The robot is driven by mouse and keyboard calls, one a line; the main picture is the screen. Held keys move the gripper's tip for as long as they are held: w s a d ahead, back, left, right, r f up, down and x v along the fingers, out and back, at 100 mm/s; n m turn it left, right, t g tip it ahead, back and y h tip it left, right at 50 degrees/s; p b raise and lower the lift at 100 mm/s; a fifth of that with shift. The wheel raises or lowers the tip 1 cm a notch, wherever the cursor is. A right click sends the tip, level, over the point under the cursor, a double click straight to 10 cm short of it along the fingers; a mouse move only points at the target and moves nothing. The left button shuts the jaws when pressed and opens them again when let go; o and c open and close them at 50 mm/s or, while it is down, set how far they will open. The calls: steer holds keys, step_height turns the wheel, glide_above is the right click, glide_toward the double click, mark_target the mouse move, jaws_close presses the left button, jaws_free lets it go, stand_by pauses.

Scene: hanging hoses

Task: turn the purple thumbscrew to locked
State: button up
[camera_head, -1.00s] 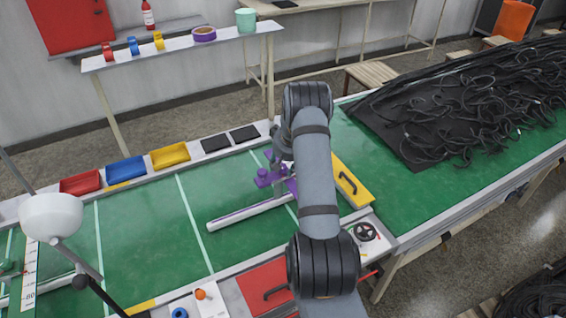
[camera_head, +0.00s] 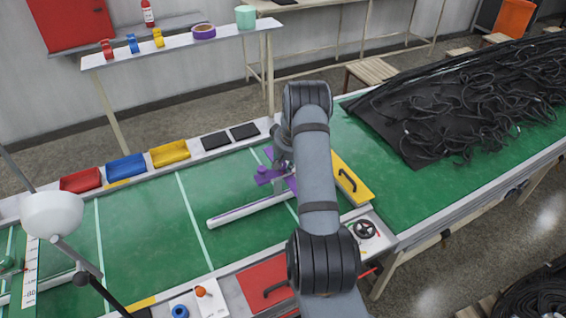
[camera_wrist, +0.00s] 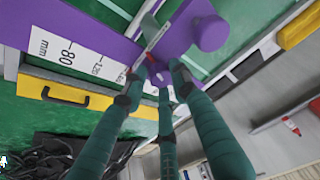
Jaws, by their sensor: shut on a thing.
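In the wrist view, my gripper (camera_wrist: 155,82) has its teal fingers closed around a small purple piece, taken as the purple thumbscrew (camera_wrist: 153,68), with a bit of red beside it. The fingertips hide most of it, so its locked or unlocked position cannot be read. It sits at a purple fixture (camera_wrist: 95,32) with a white millimetre scale. A round purple knob (camera_wrist: 209,33) stands apart, right of the fingers. In the head view, the purple fixture (camera_head: 265,175) shows left of my arm, at the end of a pale tube; my fingertips are mostly hidden there.
The pale tube (camera_head: 245,213) lies on the green bench (camera_head: 150,225). A yellow panel with a black handle (camera_head: 350,182) is right of my arm. Red, blue and yellow trays (camera_head: 125,168) line the back edge. Black hoses (camera_head: 470,105) heap at the right.

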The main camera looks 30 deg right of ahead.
steer(key=shift+w+r, duration=0.15)
steer(key=shift+w, duration=0.05)
steer(key=shift+c, duration=0.8)
steer(key=shift+a, duration=0.1)
steer(key=shift+m+h+p, duration=0.3)
steer(key=shift+m+p, duration=0.1)
steer(key=shift+m, duration=0.4)
steer(key=shift+w+a+f+m+h+b, duration=0.1)
steer(key=shift+f+m+h+b, duration=0.1)
steer(key=shift+m+b, duration=0.35)
steer(key=shift+w+a+f+m+h+b, duration=0.1)
steer(key=shift+m+h+b, duration=0.1)
steer(key=shift+m+b, duration=0.3)
steer(key=shift+o, duration=0.2)
steer(key=m+b, duration=0.2)
steer(key=b, duration=0.1)
steer(key=shift+g+h+b, duration=0.3)
steer(key=shift+b, duration=0.1)
steer(key=shift+r+m+b, duration=0.3)
steer(key=shift+m+b, duration=0.45)
steer(key=shift+b, duration=0.45)
steer(key=shift+c, duration=0.2)
steer(key=shift+r+h, duration=0.1)
steer(key=shift+h, duration=0.2)
steer(key=o, duration=1.1)
steer(key=shift+s, duration=0.1)
